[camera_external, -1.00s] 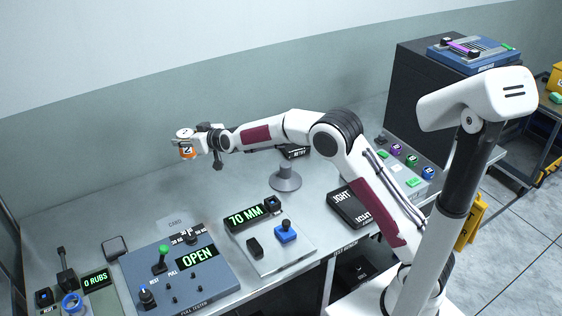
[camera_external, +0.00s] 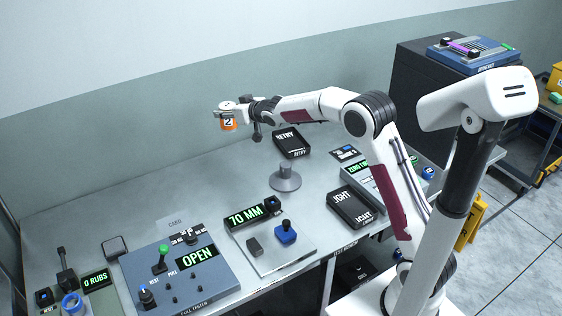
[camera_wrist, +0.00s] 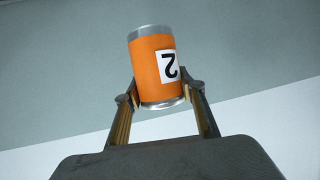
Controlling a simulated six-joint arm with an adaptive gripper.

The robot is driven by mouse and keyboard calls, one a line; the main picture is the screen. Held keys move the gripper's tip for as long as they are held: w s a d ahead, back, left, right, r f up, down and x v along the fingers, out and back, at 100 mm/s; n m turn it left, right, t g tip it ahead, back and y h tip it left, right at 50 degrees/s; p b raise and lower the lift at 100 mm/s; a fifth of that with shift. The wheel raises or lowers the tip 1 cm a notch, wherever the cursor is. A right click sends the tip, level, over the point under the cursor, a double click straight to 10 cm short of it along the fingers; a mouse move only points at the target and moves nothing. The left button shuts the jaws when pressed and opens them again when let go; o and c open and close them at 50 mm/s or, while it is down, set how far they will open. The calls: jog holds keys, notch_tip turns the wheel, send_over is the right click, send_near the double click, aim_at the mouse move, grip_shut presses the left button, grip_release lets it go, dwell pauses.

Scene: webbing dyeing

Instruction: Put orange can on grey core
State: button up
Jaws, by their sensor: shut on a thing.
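An orange can (camera_external: 229,124) with a white label marked 2 is held by my gripper (camera_external: 232,109), raised above the back left part of the bench. In the wrist view the orange can (camera_wrist: 152,68) sits between the two fingers of my gripper (camera_wrist: 160,92), which press on its sides near one silver end. The grey core (camera_external: 285,178) is a round-based piece with a short upright stub, standing on the bench to the right of and below the can in the picture. Nothing shows on top of it.
A black RETRY tray (camera_external: 292,144) lies behind the grey core, and a black LIGHT tray (camera_external: 350,206) to its right. The 70 MM panel (camera_external: 254,230) and blue pull tester (camera_external: 178,275) stand in front. The bench's back left is clear.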

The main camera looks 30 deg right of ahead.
jog(key=s+d+r, duration=0.3)
jog(key=d, duration=0.9)
jog(key=n+y, duration=0.1)
send_over(285, 164)
notch_tip(285, 164, down, 5)
jog(key=shift+r, duration=0.1)
notch_tip(285, 164, down, 6)
dwell(0.4)
jog(key=shift+f, duration=0.2)
jog(key=shift+f, duration=1.8)
